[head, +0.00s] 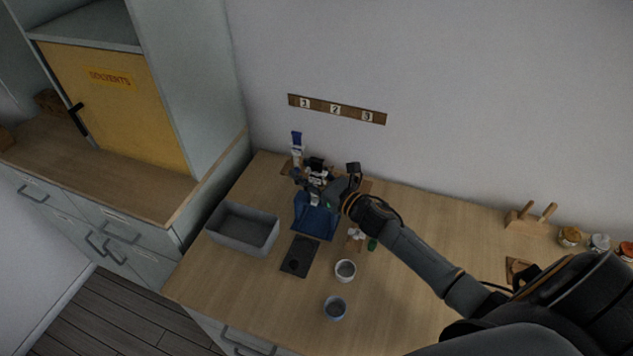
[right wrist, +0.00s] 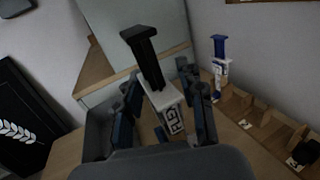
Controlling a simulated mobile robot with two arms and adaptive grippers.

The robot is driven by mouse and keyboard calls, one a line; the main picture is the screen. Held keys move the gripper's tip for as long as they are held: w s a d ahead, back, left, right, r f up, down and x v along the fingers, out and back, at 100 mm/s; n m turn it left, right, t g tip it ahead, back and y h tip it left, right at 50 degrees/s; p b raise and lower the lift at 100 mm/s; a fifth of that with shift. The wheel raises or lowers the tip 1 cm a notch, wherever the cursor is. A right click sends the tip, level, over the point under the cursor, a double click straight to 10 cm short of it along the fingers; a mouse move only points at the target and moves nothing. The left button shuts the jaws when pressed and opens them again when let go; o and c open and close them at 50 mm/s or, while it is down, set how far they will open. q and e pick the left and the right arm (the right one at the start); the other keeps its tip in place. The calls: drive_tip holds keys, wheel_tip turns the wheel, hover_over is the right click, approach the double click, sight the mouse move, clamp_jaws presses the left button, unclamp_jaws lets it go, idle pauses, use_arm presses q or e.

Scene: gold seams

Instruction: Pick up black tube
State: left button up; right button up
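The black tube has a black top (right wrist: 143,50) and a white body with a dark-lettered label. In the right wrist view it stands tilted between the fingers of my right gripper (right wrist: 165,105), which look closed around its body. In the head view its black top and white label (head: 317,177) show at the gripper (head: 322,186), in front of the wooden rack (head: 367,186). The tube's lower end is hidden. A blue-topped white tube (head: 297,148) stands upright at the rack's left end; it also shows in the right wrist view (right wrist: 220,62). My left gripper is out of view.
A dark mat (head: 300,257) and two small cups (head: 345,271) are nearer the front. A wooden holder (head: 528,222) and jars stand at right.

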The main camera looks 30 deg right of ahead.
clamp_jaws()
idle(0.4)
